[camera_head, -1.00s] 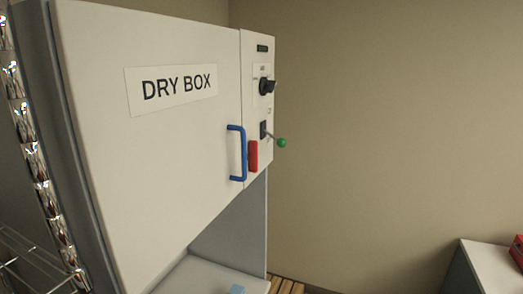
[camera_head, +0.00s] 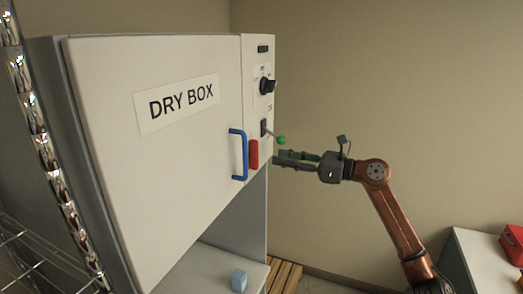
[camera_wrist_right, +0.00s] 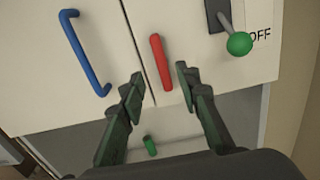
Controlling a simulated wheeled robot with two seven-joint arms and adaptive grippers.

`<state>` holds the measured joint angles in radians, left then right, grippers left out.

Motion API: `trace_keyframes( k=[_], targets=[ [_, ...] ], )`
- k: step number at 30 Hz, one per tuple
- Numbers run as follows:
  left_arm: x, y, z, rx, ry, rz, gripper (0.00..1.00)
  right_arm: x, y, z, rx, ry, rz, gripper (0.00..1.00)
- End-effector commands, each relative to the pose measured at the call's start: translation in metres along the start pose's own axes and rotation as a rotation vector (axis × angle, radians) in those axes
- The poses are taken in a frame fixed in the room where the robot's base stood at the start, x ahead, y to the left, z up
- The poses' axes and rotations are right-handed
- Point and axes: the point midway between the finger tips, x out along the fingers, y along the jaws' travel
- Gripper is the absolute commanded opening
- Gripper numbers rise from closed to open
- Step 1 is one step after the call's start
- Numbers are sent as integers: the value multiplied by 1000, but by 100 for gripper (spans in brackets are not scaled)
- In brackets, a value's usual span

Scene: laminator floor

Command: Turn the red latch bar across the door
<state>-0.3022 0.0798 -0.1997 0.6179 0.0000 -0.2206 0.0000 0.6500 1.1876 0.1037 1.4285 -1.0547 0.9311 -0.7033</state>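The red latch bar (camera_head: 253,154) is upright on the narrow panel just right of the door (camera_head: 165,150) of the white dry box. It also shows in the right wrist view (camera_wrist_right: 161,62), upright and slightly tilted. My right gripper (camera_head: 278,158) is at the right side of the box, fingers pointing left toward the bar. In the right wrist view its fingers (camera_wrist_right: 160,82) are spread, with the bar ahead between and beyond the tips, apparently untouched. The blue door handle (camera_head: 238,154) is left of the bar. My left gripper is not in view.
A lever with a green ball (camera_head: 281,140) sticks out just above my right gripper; the wrist view shows it right of the bar (camera_wrist_right: 239,43). A black knob (camera_head: 267,86) is higher. A wire rack (camera_head: 40,262) stands left.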

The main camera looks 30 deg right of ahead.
Motion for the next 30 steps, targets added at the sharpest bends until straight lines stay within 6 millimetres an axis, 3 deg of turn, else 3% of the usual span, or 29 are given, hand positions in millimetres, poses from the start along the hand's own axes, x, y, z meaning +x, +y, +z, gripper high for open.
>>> trace_keyframes(
  k=[15,26,30],
  targets=[
    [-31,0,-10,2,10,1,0,68,1,4,-5,0,1,30],
    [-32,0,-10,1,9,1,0,76,1,1,-5,2,1,30],
    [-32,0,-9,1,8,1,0,76,1,1,-5,1,1,23]
  ],
)
